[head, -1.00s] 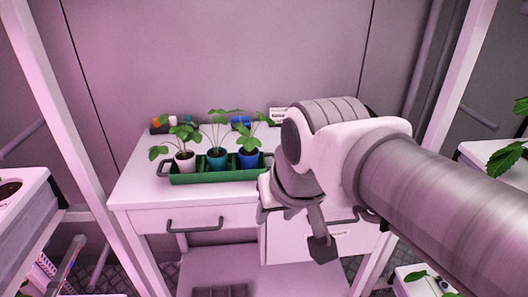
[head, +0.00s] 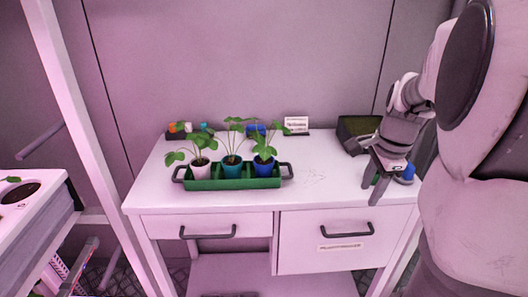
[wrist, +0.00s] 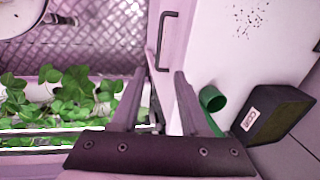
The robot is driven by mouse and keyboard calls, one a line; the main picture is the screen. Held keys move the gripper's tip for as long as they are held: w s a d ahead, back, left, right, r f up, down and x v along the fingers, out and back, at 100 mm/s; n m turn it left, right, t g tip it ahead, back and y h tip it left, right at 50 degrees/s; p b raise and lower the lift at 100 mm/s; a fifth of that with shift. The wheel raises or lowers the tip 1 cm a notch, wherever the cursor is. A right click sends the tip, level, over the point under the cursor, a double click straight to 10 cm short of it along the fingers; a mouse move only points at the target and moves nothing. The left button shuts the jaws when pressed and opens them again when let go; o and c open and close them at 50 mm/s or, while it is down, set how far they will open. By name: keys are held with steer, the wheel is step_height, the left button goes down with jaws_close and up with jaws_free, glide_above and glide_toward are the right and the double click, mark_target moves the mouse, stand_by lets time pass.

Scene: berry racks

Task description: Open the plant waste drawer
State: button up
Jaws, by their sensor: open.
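The white bench has two drawer fronts. The right one (head: 325,262) is larger, carries a small label (head: 340,247) too small to read surely, and has a dark bar handle (head: 347,230). It looks shut. The left drawer (head: 170,226) is shallower, also looks shut, and has its own dark handle (head: 208,233). My gripper (head: 376,190) is open and empty at the bench's right front corner, above and right of the right handle. In the wrist view, a dark handle (wrist: 163,40) on the bench front lies beyond my open fingertips (wrist: 160,82), apart from them.
A green tray (head: 235,184) with three potted plants stands on the bench top. A dark box (head: 355,130) stands at the back right, with a green cup (wrist: 212,98) near it. White rack posts flank the bench. Leafy plants (wrist: 75,95) fill a rack beside my gripper.

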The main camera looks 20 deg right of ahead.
mark_target(351, 234)
steer(key=w+f+b, duration=0.1)
steer(key=f, duration=0.4)
steer(key=w+f+b, duration=0.1)
steer(key=f+b, duration=0.1)
steer(key=f, duration=0.4)
steer(key=w+d+f+b, duration=0.1)
steer(key=f, duration=0.5)
steer(key=shift+b, duration=0.4)
jaws_close()
stand_by(0.5)
